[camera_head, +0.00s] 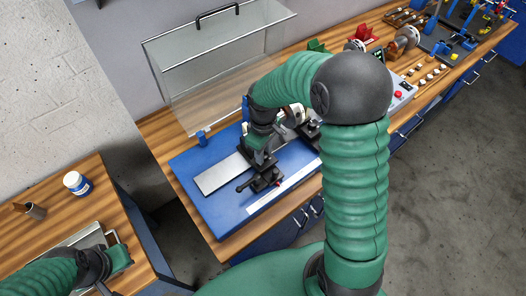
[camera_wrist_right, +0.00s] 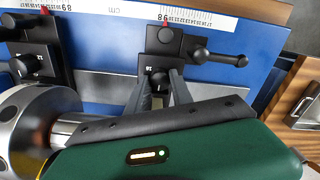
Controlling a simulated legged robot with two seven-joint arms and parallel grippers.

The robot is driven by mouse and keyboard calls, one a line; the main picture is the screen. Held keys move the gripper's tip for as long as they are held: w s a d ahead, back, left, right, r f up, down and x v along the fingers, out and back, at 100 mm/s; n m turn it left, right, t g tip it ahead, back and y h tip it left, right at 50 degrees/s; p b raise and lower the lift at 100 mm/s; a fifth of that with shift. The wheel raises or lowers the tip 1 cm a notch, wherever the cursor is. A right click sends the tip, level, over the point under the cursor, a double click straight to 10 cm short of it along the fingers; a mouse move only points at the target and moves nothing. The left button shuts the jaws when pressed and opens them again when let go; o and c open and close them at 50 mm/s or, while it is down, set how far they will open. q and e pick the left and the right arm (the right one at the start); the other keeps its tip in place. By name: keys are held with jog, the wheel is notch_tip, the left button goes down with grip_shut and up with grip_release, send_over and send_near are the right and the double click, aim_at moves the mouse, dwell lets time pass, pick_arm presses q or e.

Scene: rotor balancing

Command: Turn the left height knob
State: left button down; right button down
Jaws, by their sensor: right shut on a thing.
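The left support stand (camera_head: 262,180) is a black block with a ball-ended lever, on the blue balancing base. It also shows in the right wrist view (camera_wrist_right: 178,42). A dark round knob (camera_wrist_right: 160,82) on this stand lies between the fingertips of my right gripper (camera_wrist_right: 160,92). The right gripper is shut on this knob. In the head view, my right gripper (camera_head: 262,158) reaches down at the stand and hides the knob. My left gripper (camera_head: 115,262) is at the bottom left, over the side table; its fingers are not clear.
A second black stand (camera_wrist_right: 30,60) and a metallic rotor (camera_wrist_right: 25,120) are beside the held knob in the wrist view. A clear hinged guard (camera_head: 215,60) stands behind the blue base (camera_head: 205,215).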

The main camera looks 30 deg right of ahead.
jog(key=m+p, duration=0.1)
jog(key=m, duration=0.3)
jog(key=shift+r, duration=0.15)
jog(key=shift+d+m+p, duration=0.1)
jog(key=shift+m+p, duration=0.8)
jog(key=shift+m, duration=1.5)
jog(key=shift+w, duration=0.1)
jog(key=c, duration=1.1)
grip_release()
notch_tip(320, 180, up, 16)
jog(key=shift+r+b, duration=0.2)
jog(key=shift+b, duration=0.25)
